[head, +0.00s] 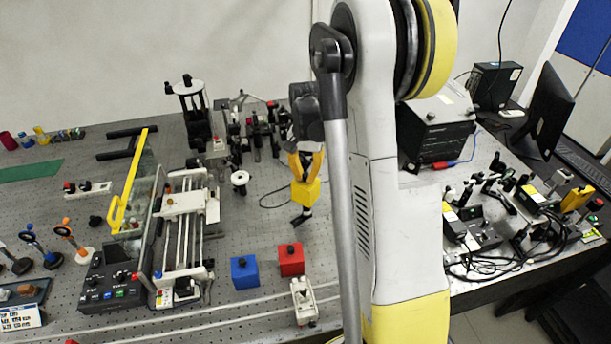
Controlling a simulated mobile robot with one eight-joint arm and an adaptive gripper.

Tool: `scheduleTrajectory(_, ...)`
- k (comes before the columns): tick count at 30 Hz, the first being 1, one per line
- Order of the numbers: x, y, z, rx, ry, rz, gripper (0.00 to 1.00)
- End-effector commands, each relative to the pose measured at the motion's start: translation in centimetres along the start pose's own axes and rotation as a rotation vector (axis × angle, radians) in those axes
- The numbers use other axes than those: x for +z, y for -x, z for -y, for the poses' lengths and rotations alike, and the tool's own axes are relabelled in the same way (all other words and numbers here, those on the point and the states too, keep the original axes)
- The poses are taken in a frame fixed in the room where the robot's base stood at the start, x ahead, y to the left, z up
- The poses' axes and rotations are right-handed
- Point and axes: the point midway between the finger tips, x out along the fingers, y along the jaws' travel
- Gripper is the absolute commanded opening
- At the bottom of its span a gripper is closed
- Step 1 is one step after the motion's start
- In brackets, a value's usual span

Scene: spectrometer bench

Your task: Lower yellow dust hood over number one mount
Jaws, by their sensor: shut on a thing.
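My gripper (305,172) shows in the head view, right of the middle of the bench, pointing down. Its orange-yellow fingers are shut on the yellow dust hood (306,194), a small box-like cover. A small black part (301,217) shows just below the hood, at its lower left. I cannot tell whether this is a mount, nor whether the hood touches it. No mount number is readable, so I cannot pick out the number one mount.
A blue box (244,272) and a red box (291,261) with black knobs stand in front. A rail stage (187,230) and a yellow-framed clear panel (137,190) stand left. Black optics crowd behind. A white slide block (304,301) sits near the front.

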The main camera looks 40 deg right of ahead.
Motion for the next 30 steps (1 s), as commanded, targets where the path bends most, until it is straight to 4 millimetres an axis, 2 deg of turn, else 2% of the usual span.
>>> scheduleTrajectory(8,0.0,-0.1,0.0,0.000,0.000,0.000,0.00)
scheduleTrajectory(9,0.0,-0.1,0.0,0.000,0.000,0.000,0.15)
scheduleTrajectory(11,0.0,-0.1,0.0,0.000,0.000,0.000,0.34)
scheduleTrajectory(12,0.0,-0.1,0.0,0.000,0.000,0.000,0.36)
scheduleTrajectory(23,0.0,0.5,0.0,0.000,0.000,0.000,0.36)
scheduleTrajectory(26,0.0,1.9,0.0,0.000,0.000,0.000,0.36)
scheduleTrajectory(30,0.1,5.0,0.0,0.000,0.000,0.000,0.36)
